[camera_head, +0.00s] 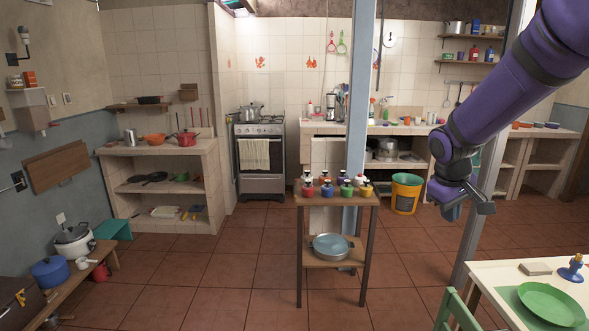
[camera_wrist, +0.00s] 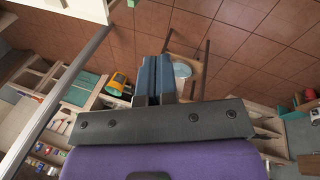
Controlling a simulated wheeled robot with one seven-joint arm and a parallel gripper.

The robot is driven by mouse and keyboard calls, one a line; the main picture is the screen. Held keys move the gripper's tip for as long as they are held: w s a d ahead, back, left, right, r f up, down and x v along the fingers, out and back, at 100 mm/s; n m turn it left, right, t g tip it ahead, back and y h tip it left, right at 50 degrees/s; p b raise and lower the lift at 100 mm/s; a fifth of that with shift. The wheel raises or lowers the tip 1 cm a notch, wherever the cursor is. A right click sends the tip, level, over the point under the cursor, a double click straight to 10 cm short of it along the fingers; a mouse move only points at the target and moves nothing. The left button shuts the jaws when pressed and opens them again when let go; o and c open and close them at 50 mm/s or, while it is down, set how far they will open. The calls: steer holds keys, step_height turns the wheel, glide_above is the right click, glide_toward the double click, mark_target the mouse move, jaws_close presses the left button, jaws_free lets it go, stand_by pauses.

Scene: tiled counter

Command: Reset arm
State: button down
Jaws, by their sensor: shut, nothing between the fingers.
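My purple arm comes in from the upper right in the head view. My gripper (camera_head: 450,212) hangs at its end, in the air above the tiled floor, left of a grey metal post. In the wrist view my gripper (camera_wrist: 155,72) shows its two blue-grey fingers side by side, shut, with nothing held between them. The fingers touch nothing that I can see.
A small wooden table (camera_head: 335,201) with several coloured jars and a lower pan stands left of my gripper. A yellow bucket (camera_head: 404,196) is on the floor behind. A white table (camera_head: 485,272) with a green plate (camera_head: 550,304) stands at the lower right.

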steer(key=s+a+r+m+t+y, duration=0.1)
steer(key=s+r, duration=0.3)
steer(key=s, duration=0.5)
steer(key=s+a+r+m+t+y, duration=0.1)
steer(key=s+r, duration=0.3)
steer(key=s, duration=0.6)
steer(key=s+a+r+m+t+y, duration=0.1)
steer(key=s+a+r, duration=0.2)
steer(key=s, duration=0.6)
steer(key=shift+s+r+m, duration=0.15)
steer(key=shift+r+m, duration=0.25)
steer(key=shift+r, duration=0.3)
